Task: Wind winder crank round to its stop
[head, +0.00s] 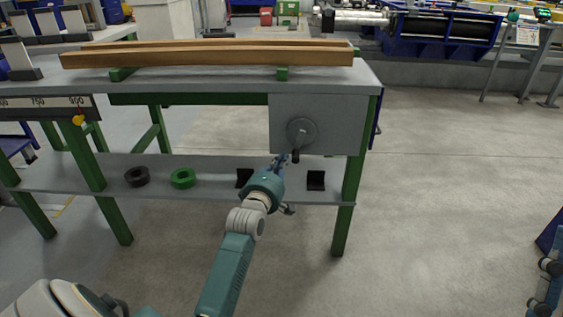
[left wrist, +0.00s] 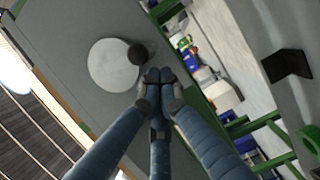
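The winder crank is a round grey disc (head: 301,131) on the grey box at the table's right end. Its dark handle knob (head: 295,156) sticks out at the disc's lower edge. In the left wrist view the disc (left wrist: 112,66) is pale, and the round dark knob (left wrist: 137,54) is at its edge. My left gripper (head: 280,160) is just left of the knob in the head view. Its fingertips (left wrist: 156,76) are drawn together beside the knob and appear empty; whether they touch it I cannot tell. My right gripper is not in view.
The runout table (head: 215,84) has green legs and carries long wooden beams (head: 210,57). Its lower shelf (head: 215,187) holds a black ring (head: 137,177), a green ring (head: 182,178) and dark brackets (head: 316,180).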

